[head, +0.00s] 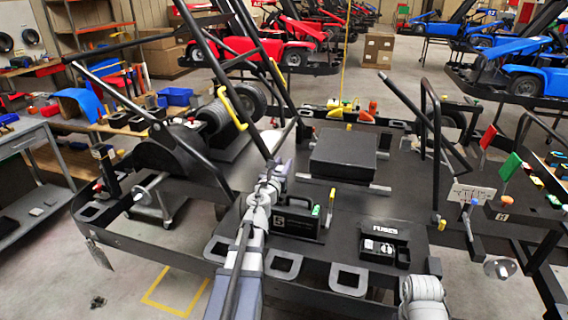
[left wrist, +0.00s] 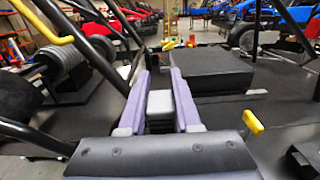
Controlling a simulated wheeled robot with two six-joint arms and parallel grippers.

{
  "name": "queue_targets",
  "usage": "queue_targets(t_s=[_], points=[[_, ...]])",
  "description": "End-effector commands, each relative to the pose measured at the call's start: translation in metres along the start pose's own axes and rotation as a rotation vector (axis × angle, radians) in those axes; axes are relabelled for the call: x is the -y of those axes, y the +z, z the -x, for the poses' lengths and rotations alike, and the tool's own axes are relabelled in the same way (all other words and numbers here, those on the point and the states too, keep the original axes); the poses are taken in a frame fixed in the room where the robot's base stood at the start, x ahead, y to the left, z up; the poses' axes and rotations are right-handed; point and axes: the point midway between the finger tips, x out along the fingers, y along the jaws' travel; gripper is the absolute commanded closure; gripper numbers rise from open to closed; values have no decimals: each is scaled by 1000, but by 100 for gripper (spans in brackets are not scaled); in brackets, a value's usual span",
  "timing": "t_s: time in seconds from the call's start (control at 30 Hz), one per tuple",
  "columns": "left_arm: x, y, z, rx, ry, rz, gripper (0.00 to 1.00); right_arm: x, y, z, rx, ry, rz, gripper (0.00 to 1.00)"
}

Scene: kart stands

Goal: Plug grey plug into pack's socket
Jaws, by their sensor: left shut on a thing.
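My left gripper (head: 268,186) reaches over the near part of the kart's black floor. In the left wrist view, its two purple fingers (left wrist: 160,95) are shut on a light grey block with a dark lower part, which looks like the grey plug (left wrist: 160,103). In the head view the plug is too small and covered to make out clearly. A large flat black box (head: 343,155), which may be the pack, sits beyond and to the right of the gripper; it also shows in the left wrist view (left wrist: 212,70). I cannot make out its socket. My right gripper is out of view.
A black case marked 5 (head: 297,222) stands just right of my left arm. A fuse box (head: 384,243) is farther right. Black frame tubes (head: 245,85) rise beside the gripper. A yellow-topped lever (head: 331,197) stands near the black box.

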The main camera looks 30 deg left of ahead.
Motion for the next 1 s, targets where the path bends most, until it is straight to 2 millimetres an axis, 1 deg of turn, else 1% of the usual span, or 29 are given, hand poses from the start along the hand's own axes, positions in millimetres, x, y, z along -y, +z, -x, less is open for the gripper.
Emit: queue_targets(t_s=[0.3, 0.47, 0.67, 1.0], points=[[0, -2, 0, 0, 0, 0, 100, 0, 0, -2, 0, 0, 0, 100], [0, -7, 0, 0, 0, 0, 100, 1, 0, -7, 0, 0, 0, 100], [0, -21, 0, 0, 0, 0, 100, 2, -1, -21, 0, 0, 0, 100], [0, -52, 0, 0, 0, 0, 100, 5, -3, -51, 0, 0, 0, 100]])
